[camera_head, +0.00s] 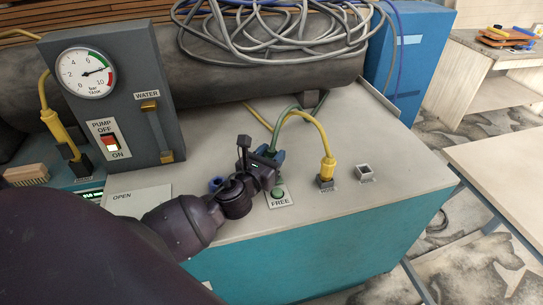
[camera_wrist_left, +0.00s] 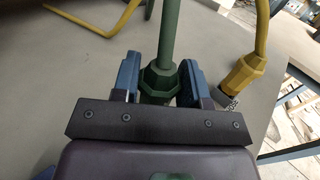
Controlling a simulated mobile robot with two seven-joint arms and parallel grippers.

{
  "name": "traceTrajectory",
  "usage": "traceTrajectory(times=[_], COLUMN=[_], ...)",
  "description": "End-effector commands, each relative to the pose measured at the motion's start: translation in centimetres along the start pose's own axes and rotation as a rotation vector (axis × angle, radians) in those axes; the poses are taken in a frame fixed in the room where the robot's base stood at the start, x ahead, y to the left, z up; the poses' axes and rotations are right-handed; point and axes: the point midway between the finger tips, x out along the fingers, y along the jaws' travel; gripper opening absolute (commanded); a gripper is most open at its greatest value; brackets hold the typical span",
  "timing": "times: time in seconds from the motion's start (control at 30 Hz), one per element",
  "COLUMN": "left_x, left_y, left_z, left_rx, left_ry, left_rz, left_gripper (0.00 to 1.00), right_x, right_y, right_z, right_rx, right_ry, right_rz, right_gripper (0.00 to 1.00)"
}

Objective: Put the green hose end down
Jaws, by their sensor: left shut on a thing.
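My left gripper (camera_head: 268,158) is over the teal cabinet's light top, with its blue fingers shut on the green hose end. In the left wrist view the green hose end (camera_wrist_left: 160,78), with a hex collar, sits between the two fingers. The green hose (camera_head: 287,110) rises from it and bends over. A plate labelled FREE (camera_head: 280,201) lies just in front of the gripper, with a green round part (camera_head: 278,191) at its top edge. My arm and gripper hide the lower tip of the hose end, so I cannot tell whether it touches anything. My right gripper is not in view.
A yellow hose end (camera_head: 327,168) stands in a holder to the right, and also shows in the left wrist view (camera_wrist_left: 243,76). A small square socket (camera_head: 365,172) is empty. The gauge and pump panel (camera_head: 108,95) stands at left. The cabinet top's right part (camera_head: 415,165) is clear.

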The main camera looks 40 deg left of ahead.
Motion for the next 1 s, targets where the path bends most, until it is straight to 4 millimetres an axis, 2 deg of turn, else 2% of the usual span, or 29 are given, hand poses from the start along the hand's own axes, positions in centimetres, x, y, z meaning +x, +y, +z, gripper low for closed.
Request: traceTrajectory(times=[0.3,0.33,0.5,0.87,1.0], left_x=[0.0,0.0,0.0,-0.1,-1.8], left_y=[0.0,0.0,0.0,0.0,0.0], left_z=[-0.2,-0.2,-0.1,0.3,0.0], left_rx=[-0.001,-0.001,-0.001,0.000,-0.001], left_ry=[-0.001,-0.001,-0.001,-0.001,0.001], left_rz=[-0.001,0.000,0.000,-0.001,-0.001], left_gripper=[0.13,0.42,0.66,0.66,0.66], right_x=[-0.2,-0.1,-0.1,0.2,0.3], right_y=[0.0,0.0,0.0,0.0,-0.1], right_z=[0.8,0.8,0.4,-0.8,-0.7], right_rx=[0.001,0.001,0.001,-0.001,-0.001], right_ry=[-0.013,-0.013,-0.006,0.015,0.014], right_rz=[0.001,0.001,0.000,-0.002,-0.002], right_gripper=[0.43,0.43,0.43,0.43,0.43])
